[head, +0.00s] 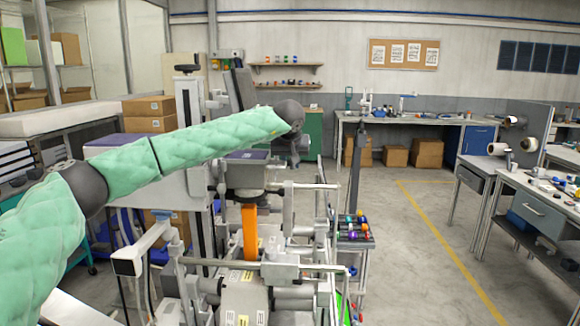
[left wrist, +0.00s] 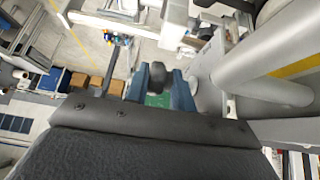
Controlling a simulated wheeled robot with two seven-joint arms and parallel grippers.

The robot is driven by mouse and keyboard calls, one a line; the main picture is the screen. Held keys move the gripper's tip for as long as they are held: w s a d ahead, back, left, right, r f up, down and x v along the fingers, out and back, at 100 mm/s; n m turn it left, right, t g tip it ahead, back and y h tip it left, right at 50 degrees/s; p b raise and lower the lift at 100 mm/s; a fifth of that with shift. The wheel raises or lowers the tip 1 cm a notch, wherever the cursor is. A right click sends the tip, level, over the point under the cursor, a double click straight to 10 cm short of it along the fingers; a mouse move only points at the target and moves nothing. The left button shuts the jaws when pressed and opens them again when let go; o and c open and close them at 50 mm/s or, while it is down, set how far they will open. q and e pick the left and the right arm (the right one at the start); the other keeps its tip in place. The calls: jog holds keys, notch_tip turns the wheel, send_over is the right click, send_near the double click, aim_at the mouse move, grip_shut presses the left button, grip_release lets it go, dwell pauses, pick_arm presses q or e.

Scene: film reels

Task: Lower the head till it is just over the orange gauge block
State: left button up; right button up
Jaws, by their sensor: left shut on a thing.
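The orange gauge block (head: 250,232) stands upright on the machine's bed in the head view. The machine's dark grey head (head: 246,172) is directly above it, with its lower end very near the block's top; I cannot tell whether there is a gap. My left gripper (head: 295,158) is to the right of the head and higher than the block. In the left wrist view its two blue fingers (left wrist: 160,86) are shut on a dark round knob (left wrist: 157,73). The knob is not clear in the head view. The block does not show in the wrist view.
Grey levers and bars (head: 290,188) of the machine crowd around the block. A small rack with coloured balls (head: 352,226) stands just right of it. A workbench with reels (head: 540,190) is at the far right. The floor (head: 415,250) between is clear.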

pick_arm(q)
jog(key=shift+s+d, duration=0.2)
jog(key=shift+d, duration=0.25)
pick_arm(e)
jog(key=shift+a+f, duration=0.1)
jog(key=shift+f, duration=0.3)
jog(key=shift+r, duration=0.1)
pick_arm(q)
jog(key=o, duration=0.8)
jog(key=shift+r, duration=0.1)
jog(key=shift+s+d+r, duration=0.1)
jog(key=shift+d+r, duration=0.05)
pick_arm(e)
jog(key=shift+r, duration=0.25)
pick_arm(q)
jog(key=shift+a, duration=0.2)
pick_arm(e)
jog(key=shift+f, duration=0.15)
